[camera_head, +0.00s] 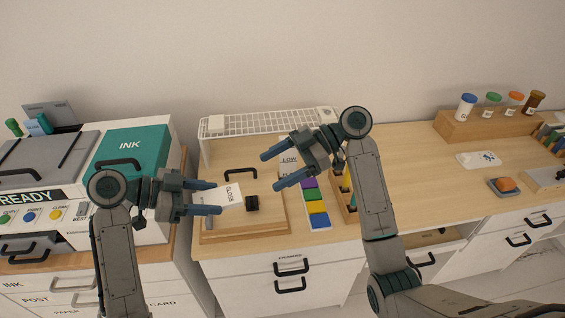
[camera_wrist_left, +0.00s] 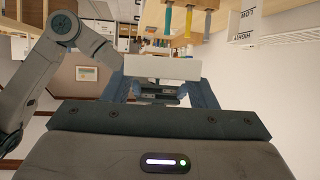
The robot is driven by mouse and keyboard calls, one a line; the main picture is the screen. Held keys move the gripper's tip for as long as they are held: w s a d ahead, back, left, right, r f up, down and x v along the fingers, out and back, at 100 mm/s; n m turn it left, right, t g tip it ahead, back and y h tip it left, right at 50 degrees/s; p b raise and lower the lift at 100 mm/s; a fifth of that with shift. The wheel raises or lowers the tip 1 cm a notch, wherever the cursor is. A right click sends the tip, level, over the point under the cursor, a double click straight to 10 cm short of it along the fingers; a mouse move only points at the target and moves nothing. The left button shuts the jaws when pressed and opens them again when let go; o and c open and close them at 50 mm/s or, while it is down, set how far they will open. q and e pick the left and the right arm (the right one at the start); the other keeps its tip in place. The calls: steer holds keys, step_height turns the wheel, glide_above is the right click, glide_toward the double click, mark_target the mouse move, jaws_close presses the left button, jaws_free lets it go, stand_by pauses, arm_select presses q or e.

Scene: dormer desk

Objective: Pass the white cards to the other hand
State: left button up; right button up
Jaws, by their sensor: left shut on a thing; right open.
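The white cards (camera_head: 230,195) are a small white block with dark lettering that seems to read GLOSS. My left gripper (camera_head: 213,198) is shut on them and holds them over the wooden board on the desk. In the left wrist view the cards (camera_wrist_left: 162,67) show as a pale slab across the fingertips of my left gripper (camera_wrist_left: 160,88). My right gripper (camera_head: 270,170) is open and empty, up and to the right of the cards, with its fingers pointing left towards them. The cards and the right gripper are apart.
A wooden board (camera_head: 270,222) with a black block (camera_head: 252,203) lies below the cards. A white wire rack (camera_head: 265,123) stands behind. Colour swatches (camera_head: 315,205) and a pen tray (camera_head: 349,210) lie right. A printer (camera_head: 50,160) stands left. The desk further right has clear room.

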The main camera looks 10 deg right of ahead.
mark_target(236, 189)
steer(key=x, duration=1)
steer(key=shift+a+f, duration=0.2)
steer(key=shift+a, duration=0.2)
steer(key=shift+w, duration=0.1)
steer(key=c, duration=1.1)
arm_select(q)
steer(key=o, duration=1.1)
steer(key=shift+s, duration=0.1)
steer(key=shift+c, duration=0.2)
arm_select(e)
steer(key=shift+o, duration=0.2)
